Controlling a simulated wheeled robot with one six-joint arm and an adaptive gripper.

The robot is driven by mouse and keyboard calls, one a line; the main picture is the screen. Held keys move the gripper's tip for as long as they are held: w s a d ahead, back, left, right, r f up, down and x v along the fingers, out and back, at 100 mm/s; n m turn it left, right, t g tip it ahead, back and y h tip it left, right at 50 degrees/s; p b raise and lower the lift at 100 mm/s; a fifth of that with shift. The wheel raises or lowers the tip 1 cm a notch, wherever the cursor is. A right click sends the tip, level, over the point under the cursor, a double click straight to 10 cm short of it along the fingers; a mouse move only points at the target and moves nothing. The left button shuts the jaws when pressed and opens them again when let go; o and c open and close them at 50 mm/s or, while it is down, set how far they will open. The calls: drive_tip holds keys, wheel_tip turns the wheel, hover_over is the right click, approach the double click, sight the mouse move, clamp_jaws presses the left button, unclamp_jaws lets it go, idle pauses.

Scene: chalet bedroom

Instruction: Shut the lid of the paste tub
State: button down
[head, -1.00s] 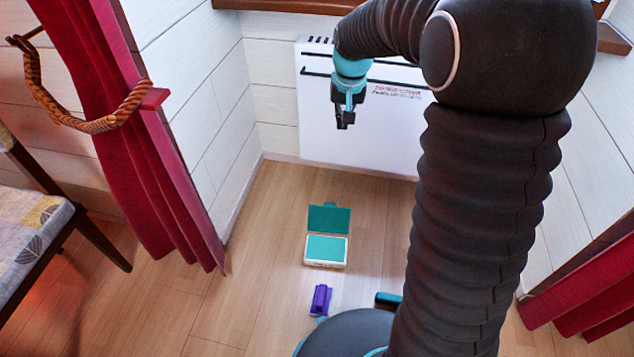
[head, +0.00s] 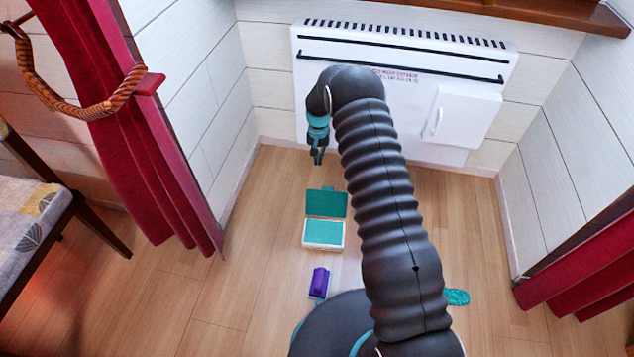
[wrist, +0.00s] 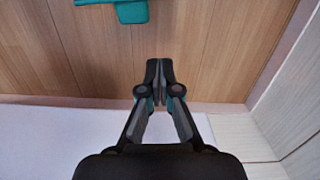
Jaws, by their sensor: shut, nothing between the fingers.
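The paste tub (head: 323,246) stands on the wooden floor in the head view, a low pale box with a teal top face. Its teal lid (head: 326,203) is open, raised at the back side toward the wall. My gripper (head: 318,158) is above and behind the lid, apart from it, pointing down near the wall heater. In the wrist view my gripper (wrist: 166,72) has its fingertips together with nothing between them. Part of the teal lid (wrist: 130,10) with a tab shows at the top edge there; the rest of the tub is out of that view.
A purple object (head: 319,283) lies on the floor in front of the tub, near my base. A white wall heater (head: 400,75) is close behind my gripper. A teal item (head: 456,297) lies right of my base. A red curtain (head: 135,130) and chair (head: 45,210) stand left.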

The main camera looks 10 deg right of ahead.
sight(327, 201)
drive_tip(key=s+a+f, duration=0.1)
drive_tip(key=s+f, duration=0.3)
drive_tip(key=f, duration=0.5)
drive_tip(key=shift+s+p, duration=0.15)
drive_tip(key=shift+p, duration=0.2)
drive_tip(key=shift+a+r, duration=0.1)
idle(0.4)
